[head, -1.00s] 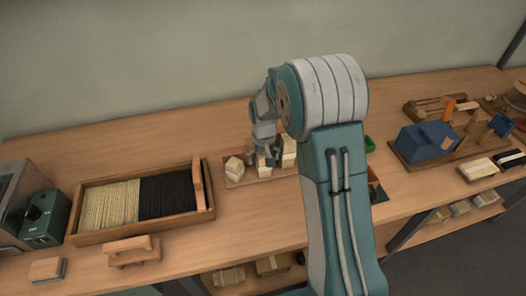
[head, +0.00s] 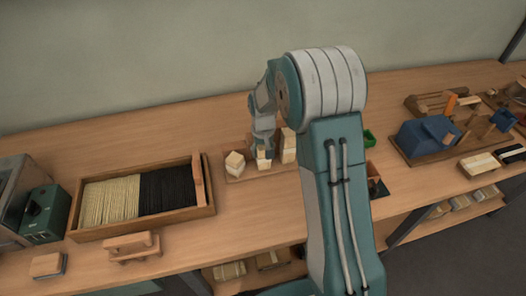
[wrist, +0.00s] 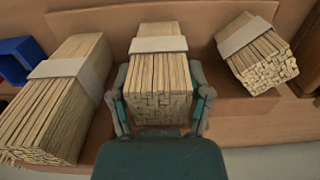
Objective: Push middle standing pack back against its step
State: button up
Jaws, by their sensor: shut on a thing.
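The middle pack (wrist: 160,85) is a bundle of pale sticks with a light band near its far end. My gripper (wrist: 160,105) is shut on it, one finger at each side, in the wrist view. In the head view the middle pack (head: 264,162) shows below my gripper (head: 263,150), partly covered by it. A longer banded pack (wrist: 55,100) lies to its left in the wrist view, and a skewed one (wrist: 258,55) to its right. A wooden step (wrist: 110,22) is behind the packs; whether the middle pack touches it I cannot tell.
A wooden tray (head: 75,232) of pale and black bristles is at left, with a green machine (head: 42,215) beside it. A blue bin (wrist: 16,60) shows at the wrist view's left edge. A blue device (head: 425,137) stands at right. The bench behind the packs is clear.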

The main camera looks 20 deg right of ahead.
jog(key=shift+w+f, duration=0.1)
jog(key=shift+w, duration=0.45)
jog(key=o, duration=1.2)
notch_tip(320, 180, up, 12)
jog(key=shift+f, duration=0.1)
